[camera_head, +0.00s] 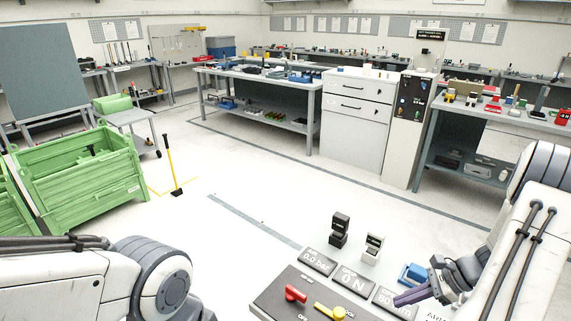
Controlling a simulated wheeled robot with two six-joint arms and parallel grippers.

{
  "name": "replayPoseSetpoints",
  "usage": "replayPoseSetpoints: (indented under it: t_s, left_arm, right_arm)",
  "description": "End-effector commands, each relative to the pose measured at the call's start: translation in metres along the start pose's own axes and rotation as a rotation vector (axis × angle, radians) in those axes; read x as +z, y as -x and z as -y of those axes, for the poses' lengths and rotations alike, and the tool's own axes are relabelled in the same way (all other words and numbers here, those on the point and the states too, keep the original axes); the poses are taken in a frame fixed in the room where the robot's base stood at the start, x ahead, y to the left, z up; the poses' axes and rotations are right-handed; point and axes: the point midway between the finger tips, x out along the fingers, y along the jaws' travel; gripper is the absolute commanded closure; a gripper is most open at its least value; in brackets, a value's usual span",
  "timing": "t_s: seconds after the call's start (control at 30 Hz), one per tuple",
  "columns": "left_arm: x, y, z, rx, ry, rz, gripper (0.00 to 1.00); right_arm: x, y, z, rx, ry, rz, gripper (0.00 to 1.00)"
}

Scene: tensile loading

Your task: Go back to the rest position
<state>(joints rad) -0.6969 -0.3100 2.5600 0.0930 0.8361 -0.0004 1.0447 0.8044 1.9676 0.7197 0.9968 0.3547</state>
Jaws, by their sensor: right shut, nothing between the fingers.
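My right gripper (412,296) is at the lower right, over the right part of the control panel (270,294). Its fingers are together with nothing between them. My right arm comes in from the right edge. My left arm crosses the lower left, and its gripper is out of the frame. The panel carries a red handle (295,293), a yellow handle (329,311) and displays reading "0.0 bar" and "0 N"; a third display is partly hidden by my right gripper.
A black block (339,231) and a grey-white block (373,248) stand behind the panel. A blue part (412,274) lies close to my right gripper. Green crates (85,180) stand at the left, workbenches (270,85) and a white cabinet (355,125) at the back. The middle floor is clear.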

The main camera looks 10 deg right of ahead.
Motion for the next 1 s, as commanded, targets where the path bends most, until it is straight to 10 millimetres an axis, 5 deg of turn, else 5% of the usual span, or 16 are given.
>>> replayPoseSetpoints:
  t_s: [0.17, 0.37, 0.5, 0.7, 1.0]
  left_arm:
    - [0.000, 0.000, 0.000, 0.000, 0.000, 0.000, 0.50]
    - [0.000, 0.000, 0.000, 0.000, 0.000, 0.000, 0.50]
    - [0.000, 0.000, 0.000, 0.000, 0.000, 0.000, 0.50]
    - [0.000, 0.000, 0.000, 0.000, 0.000, 0.000, 0.50]
    - [0.000, 0.000, 0.000, 0.000, 0.000, 0.000, 0.50]
  right_arm:
    - [0.039, -0.011, 0.001, 0.086, 0.156, -0.040, 1.00]
    - [0.138, -0.039, -0.021, 0.311, 0.603, -0.134, 1.00]
    - [0.199, -0.056, -0.057, 0.465, 0.950, -0.185, 1.00]
    - [0.262, -0.069, -0.124, 0.654, 1.462, -0.225, 1.00]
    - [0.303, -0.063, -0.222, 0.835, 2.195, -0.208, 1.00]
